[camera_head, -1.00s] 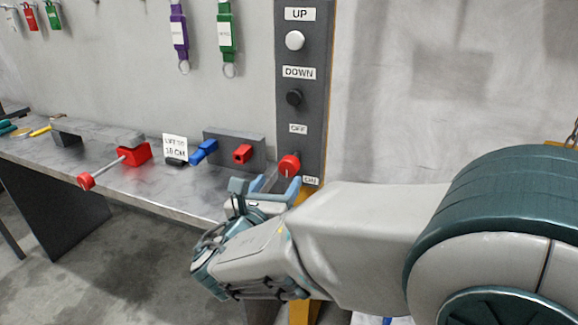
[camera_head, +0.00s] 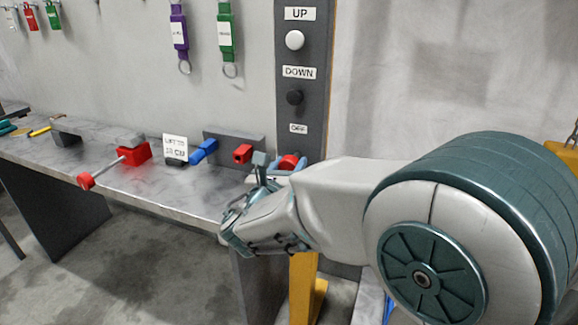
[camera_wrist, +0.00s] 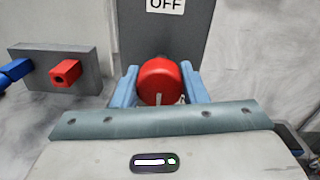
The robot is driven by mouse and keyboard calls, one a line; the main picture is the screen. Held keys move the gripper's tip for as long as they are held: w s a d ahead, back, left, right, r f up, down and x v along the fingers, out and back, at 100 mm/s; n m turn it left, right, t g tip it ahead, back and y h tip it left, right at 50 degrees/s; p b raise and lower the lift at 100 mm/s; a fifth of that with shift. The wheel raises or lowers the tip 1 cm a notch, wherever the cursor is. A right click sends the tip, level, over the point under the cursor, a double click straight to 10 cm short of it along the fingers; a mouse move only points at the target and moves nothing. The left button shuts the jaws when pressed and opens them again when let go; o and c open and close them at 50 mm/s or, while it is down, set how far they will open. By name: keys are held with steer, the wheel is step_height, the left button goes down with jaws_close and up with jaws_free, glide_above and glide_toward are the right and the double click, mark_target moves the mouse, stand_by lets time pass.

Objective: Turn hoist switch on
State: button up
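The hoist switch is a red round knob (camera_head: 289,162) low on the dark control panel, below the OFF label (camera_head: 299,128). In the wrist view the knob (camera_wrist: 160,82) sits between the two blue-grey fingers of my gripper (camera_wrist: 160,88), one on each side. A short pale mark on its face points down. The fingers are very close to the knob's sides, and I cannot tell whether they press on it. In the head view my gripper (camera_head: 279,170) is at the knob and partly hides it. The ON label is hidden now.
Above are a white UP button (camera_head: 295,40) and a black DOWN button (camera_head: 294,97). Left of the panel, a workbench (camera_head: 140,185) carries a grey block with a red piece (camera_head: 242,153), a blue piece (camera_head: 203,150), and a sign (camera_head: 175,147). A yellow post (camera_head: 303,285) stands below.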

steer(key=shift+f+b, duration=0.1)
steer(key=shift+b, duration=0.3)
steer(key=m+b, duration=0.1)
steer(key=b, duration=0.1)
steer(key=m+b, duration=0.1)
steer(key=b, duration=0.1)
steer(key=shift+f+m, duration=0.25)
steer(key=shift+m, duration=0.15)
steer(key=m+b, duration=0.6)
steer(key=b, duration=0.3)
steer(key=shift+m+b, duration=0.3)
steer(key=shift+b, duration=0.1)
steer(key=m+b, duration=0.5)
steer(key=b, duration=0.2)
steer(key=shift+b, duration=0.3)
steer(key=m+b, duration=0.1)
steer(key=m, duration=0.1)
steer(key=m+b, duration=0.1)
steer(key=b, duration=0.1)
steer(key=shift+r+m+h+b, duration=0.2)
steer(key=shift+m+h+b, duration=0.1)
steer(key=shift+m, duration=0.1)
steer(key=shift+r, duration=0.1)
steer(key=o, duration=1)
